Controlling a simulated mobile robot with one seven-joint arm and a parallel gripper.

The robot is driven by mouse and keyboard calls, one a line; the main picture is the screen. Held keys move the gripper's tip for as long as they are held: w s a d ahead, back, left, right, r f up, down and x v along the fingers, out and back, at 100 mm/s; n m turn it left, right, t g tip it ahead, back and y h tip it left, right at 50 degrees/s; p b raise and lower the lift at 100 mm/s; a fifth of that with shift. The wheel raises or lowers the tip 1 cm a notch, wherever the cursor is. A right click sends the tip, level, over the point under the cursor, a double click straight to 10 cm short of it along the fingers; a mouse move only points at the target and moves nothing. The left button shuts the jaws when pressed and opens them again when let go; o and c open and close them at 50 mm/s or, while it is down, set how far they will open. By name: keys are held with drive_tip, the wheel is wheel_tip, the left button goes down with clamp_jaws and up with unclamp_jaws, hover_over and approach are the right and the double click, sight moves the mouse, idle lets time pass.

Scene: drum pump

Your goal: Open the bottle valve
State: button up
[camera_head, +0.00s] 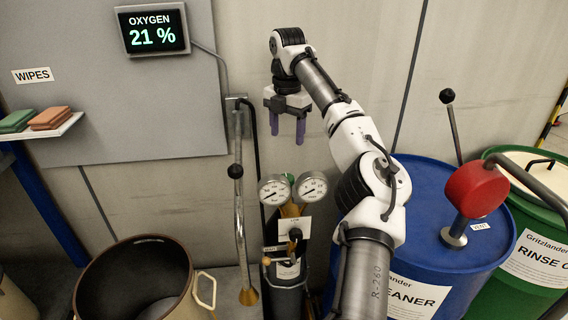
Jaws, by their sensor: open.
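A dark gas bottle (284,297) stands upright against the wall at the middle bottom. A brass fitting and two round white gauges, the left gauge (274,190) and the right gauge (311,187), sit on top of it. A small green part (290,178), perhaps the bottle valve's handwheel, shows between the gauges and is mostly hidden by them. A black knob (295,233) sits below, in front of a white tag. My gripper (287,139) points down with two purple fingers apart and empty. In the picture it is above the gauges, apart from them.
A blue drum (433,190) with a red pump (475,190) and a green drum (525,240) stand right. An open dark pot (185,257) is at lower left. An oxygen display (152,30) reads 21 %.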

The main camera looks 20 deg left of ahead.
sight(287, 177)
wheel_tip(287, 177, down, 14)
drive_tip(key=shift+r+p, duration=0.15)
drive_tip(key=shift+p, duration=0.9)
drive_tip(key=c, duration=1)
